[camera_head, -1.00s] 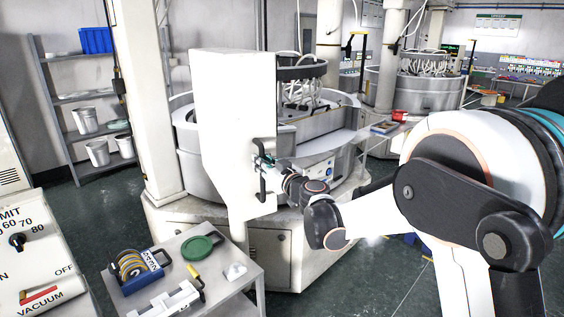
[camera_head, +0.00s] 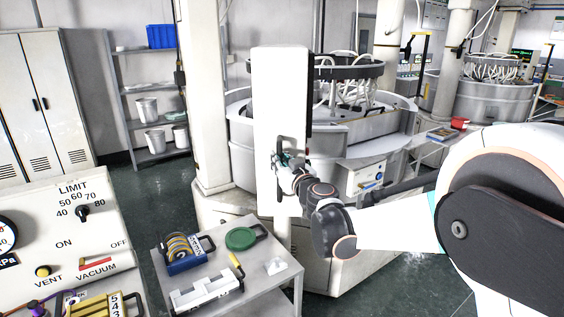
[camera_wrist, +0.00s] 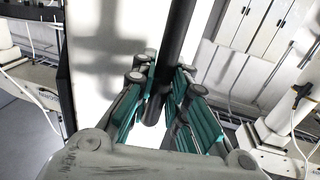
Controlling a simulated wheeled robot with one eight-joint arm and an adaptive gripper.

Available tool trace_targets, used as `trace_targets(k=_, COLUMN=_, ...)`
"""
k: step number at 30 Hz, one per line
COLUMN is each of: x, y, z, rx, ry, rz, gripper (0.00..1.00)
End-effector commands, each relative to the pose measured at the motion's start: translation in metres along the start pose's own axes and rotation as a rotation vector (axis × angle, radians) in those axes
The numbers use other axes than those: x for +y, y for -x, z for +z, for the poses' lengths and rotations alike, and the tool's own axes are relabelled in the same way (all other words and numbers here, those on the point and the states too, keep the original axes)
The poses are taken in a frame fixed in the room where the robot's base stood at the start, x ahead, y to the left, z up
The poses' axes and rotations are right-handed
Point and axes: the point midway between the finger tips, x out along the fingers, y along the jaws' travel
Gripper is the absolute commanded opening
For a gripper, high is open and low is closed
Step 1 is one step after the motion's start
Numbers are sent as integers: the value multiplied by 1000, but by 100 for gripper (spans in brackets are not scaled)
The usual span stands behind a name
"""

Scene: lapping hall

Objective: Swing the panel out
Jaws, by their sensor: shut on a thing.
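The white panel (camera_head: 280,95) stands upright in front of the round lapping machine (camera_head: 370,125), its dark edge towards the right. It also shows behind the handle in the wrist view (camera_wrist: 105,60). A black bar handle (camera_head: 277,175) is fixed on its face, and the bar (camera_wrist: 178,45) runs between my fingers in the wrist view. My gripper (camera_head: 286,160) is shut around this bar, with teal-lined fingers on both sides (camera_wrist: 160,95). The panel's hinge is not clearly visible.
A small grey table (camera_head: 285,280) stands below the panel, holding a blue reel holder (camera_head: 184,260), a green disc (camera_head: 241,238) and a white fixture. The vacuum console (camera_head: 60,230) is at left. A white column (camera_head: 205,110) stands left of the panel. Dark floor (camera_head: 140,200) shows at left.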

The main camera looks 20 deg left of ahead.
Motion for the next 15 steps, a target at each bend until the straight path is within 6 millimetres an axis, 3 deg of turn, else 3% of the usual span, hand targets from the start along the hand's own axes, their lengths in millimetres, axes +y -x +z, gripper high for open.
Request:
trace_targets(k=3, x=-6, y=-1, z=0, rx=0, ry=2, rz=-11, gripper=0)
trace_targets(k=4, x=-6, y=-1, z=0, rx=0, ry=2, rz=-11, gripper=16)
trace_targets(k=6, x=-6, y=-1, z=0, rx=0, ry=2, rz=-11, gripper=32)
trace_targets(k=7, x=-5, y=-1, z=0, rx=0, ry=1, rz=-10, gripper=35)
trace_targets(k=15, x=-3, y=0, z=0, rx=0, ry=0, rz=-5, gripper=35)
